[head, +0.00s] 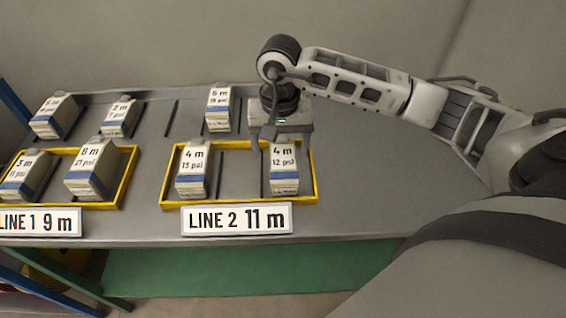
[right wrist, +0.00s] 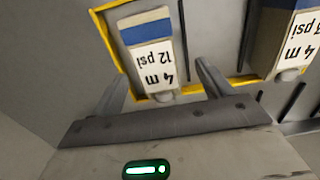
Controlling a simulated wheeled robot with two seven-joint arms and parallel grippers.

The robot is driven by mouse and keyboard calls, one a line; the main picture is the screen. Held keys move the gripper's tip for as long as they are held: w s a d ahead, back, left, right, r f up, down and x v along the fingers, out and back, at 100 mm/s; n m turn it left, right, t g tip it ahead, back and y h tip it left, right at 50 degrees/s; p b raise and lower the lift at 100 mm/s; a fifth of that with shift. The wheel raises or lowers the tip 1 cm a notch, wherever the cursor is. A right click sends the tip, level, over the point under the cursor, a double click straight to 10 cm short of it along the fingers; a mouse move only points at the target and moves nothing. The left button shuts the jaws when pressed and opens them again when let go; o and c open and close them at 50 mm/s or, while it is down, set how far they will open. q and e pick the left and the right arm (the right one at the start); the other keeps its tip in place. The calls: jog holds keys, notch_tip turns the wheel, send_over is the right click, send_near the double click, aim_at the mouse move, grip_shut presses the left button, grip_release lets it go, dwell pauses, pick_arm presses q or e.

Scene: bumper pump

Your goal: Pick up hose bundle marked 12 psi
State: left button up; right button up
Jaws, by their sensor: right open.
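The hose bundle marked 4 m 12 psi (head: 284,168) is a white block with a blue band, standing at the right end of the yellow-framed LINE 2 tray (head: 239,202). It also shows in the right wrist view (right wrist: 151,50), upside down. My right gripper (head: 280,142) is over the back of this bundle, partly hiding its top. In the right wrist view its two fingers (right wrist: 162,88) are apart, one on each side of the bundle's near end, and hold nothing. My left gripper is not in view.
A bundle marked 4 m 13 psi (head: 193,173) stands at the left in the same tray. A 6 m bundle (head: 219,108) stands behind. The LINE 1 tray (head: 125,183) with two bundles is further left. The grey table (head: 370,190) is clear to the right.

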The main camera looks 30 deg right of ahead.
aim_at(283, 157)
jog(key=f, duration=0.2)
jog(key=f+p, duration=0.1)
jog(key=f, duration=0.2)
jog(key=shift+s+d+f, duration=0.1)
jog(key=shift+s+d, duration=0.05)
jog(key=shift+d, duration=0.05)
jog(key=c, duration=1.2)
jog(key=shift+c, duration=0.7)
